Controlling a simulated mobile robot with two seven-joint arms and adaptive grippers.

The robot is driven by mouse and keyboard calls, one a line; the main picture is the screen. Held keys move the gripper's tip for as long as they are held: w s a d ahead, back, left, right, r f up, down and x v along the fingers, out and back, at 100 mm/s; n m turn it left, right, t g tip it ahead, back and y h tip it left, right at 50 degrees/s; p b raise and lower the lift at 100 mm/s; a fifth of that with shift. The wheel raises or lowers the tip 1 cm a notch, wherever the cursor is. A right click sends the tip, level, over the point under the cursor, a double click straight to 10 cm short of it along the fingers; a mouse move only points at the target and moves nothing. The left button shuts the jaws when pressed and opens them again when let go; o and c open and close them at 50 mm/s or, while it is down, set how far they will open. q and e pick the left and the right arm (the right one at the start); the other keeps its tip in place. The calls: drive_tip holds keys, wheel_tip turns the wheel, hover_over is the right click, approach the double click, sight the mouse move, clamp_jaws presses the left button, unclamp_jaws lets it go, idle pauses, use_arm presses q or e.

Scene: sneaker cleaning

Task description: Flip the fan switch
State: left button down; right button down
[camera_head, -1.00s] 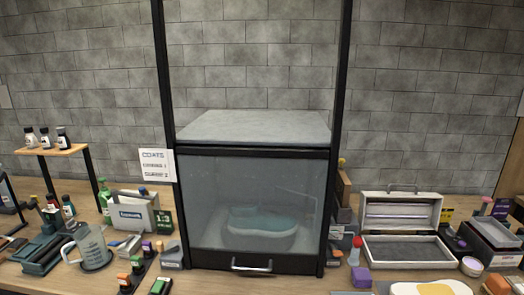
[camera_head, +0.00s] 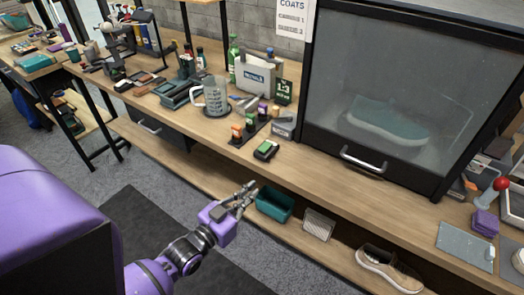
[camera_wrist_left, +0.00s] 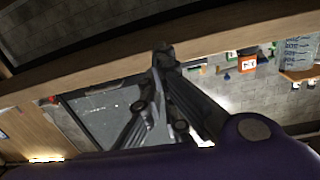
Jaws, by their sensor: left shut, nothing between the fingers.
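My left gripper (camera_head: 247,193) is shut and empty, in front of the bench's front edge and above the lower shelf. In the left wrist view its fingertips (camera_wrist_left: 163,52) meet with nothing between them. A small grey box (camera_head: 284,128) stands on the bench just left of the glass-fronted cabinet (camera_head: 330,150). I cannot tell whether this box is the fan switch; its details are too small. A black device with a green top (camera_head: 266,150) lies near the bench edge, apart from the gripper. My right gripper is not in view.
A strip with orange, green and purple pieces (camera_head: 250,125) and a clear measuring jug (camera_head: 215,98) stand on the bench. A teal bin (camera_head: 275,204), a brush-like block (camera_head: 319,225) and a shoe (camera_head: 388,270) sit on the lower shelf. A shoe shows behind the cabinet glass.

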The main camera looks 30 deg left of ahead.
use_arm(q)
drive_tip(key=w+a+r+n+t, duration=0.1)
drive_tip(key=a+r+t, duration=0.3)
drive_tip(key=r, duration=0.5)
drive_tip(key=shift+r+n+t+y, duration=0.15)
drive_tip(key=shift+n+t+y, duration=0.15)
drive_tip(key=shift+y, duration=0.1)
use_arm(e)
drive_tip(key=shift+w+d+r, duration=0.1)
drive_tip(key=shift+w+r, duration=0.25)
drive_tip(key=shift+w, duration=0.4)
